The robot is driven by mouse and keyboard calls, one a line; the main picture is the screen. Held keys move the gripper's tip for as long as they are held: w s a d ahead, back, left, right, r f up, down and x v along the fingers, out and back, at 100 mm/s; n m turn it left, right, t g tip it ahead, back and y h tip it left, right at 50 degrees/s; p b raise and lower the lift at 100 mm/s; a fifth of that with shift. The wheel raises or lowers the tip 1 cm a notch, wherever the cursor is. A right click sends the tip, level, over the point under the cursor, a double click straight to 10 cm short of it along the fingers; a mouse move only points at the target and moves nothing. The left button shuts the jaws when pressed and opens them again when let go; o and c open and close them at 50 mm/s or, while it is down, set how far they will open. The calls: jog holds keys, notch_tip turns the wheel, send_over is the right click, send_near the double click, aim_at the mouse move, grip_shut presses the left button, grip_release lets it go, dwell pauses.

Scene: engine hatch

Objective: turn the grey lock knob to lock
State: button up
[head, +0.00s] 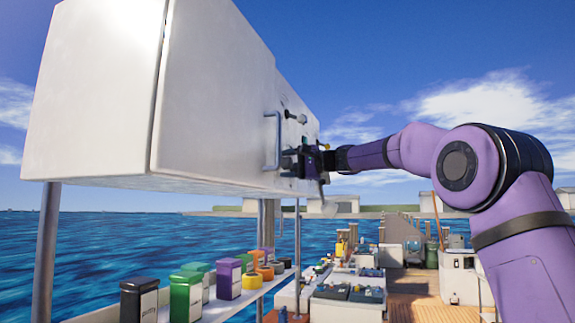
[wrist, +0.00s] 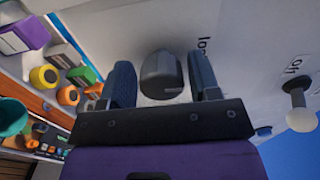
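The grey lock knob (wrist: 163,76) is a dark grey rounded knob on the white panel, in the upper middle of the wrist view. Lettering that starts "loc" is printed on the panel just right of it, partly covered by a finger. My gripper (wrist: 163,82) is open, with one blue-black finger on each side of the knob. Narrow gaps show between the fingers and the knob. In the head view my gripper (head: 298,164) is at the white cabinet's right-hand face and hides the knob.
The white cabinet (head: 95,95) has a bar handle (head: 278,140) close to my gripper. A pale round-ended control (wrist: 297,98) sticks out to the right in the wrist view. Below, a shelf (head: 225,303) holds coloured boxes and rolls. Open air lies right of the cabinet.

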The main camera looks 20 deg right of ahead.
jog(key=shift+o, duration=0.2)
jog(key=shift+s+d, duration=0.1)
jog(key=v, duration=1)
jog(key=shift+s+d, duration=0.15)
jog(key=shift+d, duration=0.1)
jog(key=s+a+f+n+g+h, duration=0.15)
jog(key=s+a+f+h, duration=0.25)
jog(key=s+f, duration=0.45)
jog(key=s+a+f+n+g+h, duration=0.15)
jog(key=s+a+f+h, duration=0.35)
jog(key=s, duration=0.6)
jog(key=s+d+f+n+g+h, duration=0.1)
jog(key=s+d+f+n+h, duration=0.1)
jog(key=s+f, duration=0.8)
jog(key=s+d+f+n+g+h, duration=0.1)
jog(key=s+d+f, duration=0.4)
jog(key=s+f, duration=0.6)
jog(key=s+n+h, duration=0.1)
jog(key=s+h, duration=0.1)
jog(key=shift+h, duration=0.3)
